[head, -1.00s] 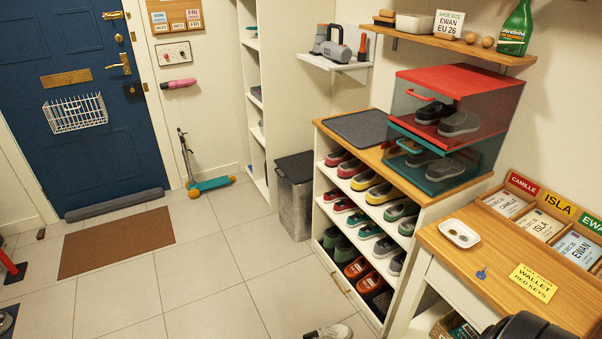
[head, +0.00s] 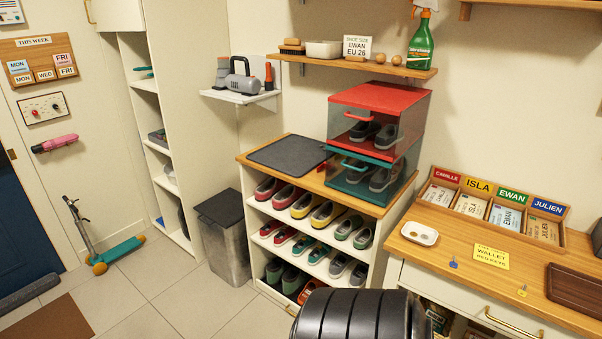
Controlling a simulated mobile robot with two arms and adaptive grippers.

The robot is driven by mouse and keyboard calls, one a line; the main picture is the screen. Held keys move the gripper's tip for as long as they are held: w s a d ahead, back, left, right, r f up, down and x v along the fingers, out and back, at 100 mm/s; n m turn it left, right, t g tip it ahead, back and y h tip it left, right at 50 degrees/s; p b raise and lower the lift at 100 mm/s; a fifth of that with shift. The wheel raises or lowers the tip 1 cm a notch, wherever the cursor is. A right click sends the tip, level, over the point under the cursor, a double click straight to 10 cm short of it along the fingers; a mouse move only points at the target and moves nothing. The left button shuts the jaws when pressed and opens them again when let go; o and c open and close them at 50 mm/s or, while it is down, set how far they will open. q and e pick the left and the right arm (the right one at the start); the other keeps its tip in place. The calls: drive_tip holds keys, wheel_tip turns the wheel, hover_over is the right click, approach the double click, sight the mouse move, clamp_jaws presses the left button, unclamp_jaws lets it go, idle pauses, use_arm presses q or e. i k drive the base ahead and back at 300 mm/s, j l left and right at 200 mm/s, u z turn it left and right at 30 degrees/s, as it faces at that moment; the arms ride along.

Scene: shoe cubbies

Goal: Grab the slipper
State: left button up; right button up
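An orange slipper (head: 309,291) shows low on the bottom level of the shoe rack (head: 247,237) in the head view. Only part of it is visible, because a black ribbed part of my own arm at the bottom of the picture covers the rest of that corner. No fingertips of either gripper can be made out, so I cannot see anything held.
Several pairs of shoes fill the rack. Red and teal clear boxes (head: 380,95) with grey shoes stand on its top beside a dark mat (head: 290,154). A grey bin (head: 226,238) stands to the left. A wooden counter (head: 415,258) is at right.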

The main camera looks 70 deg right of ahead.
sight(310, 201)
drive_tip(key=i+z, duration=0.3)
drive_tip(key=z, duration=0.15)
drive_tip(key=i+z, duration=0.4)
drive_tip(key=i+j+z, duration=0.1)
drive_tip(key=z, duration=0.35)
drive_tip(key=i, duration=0.1)
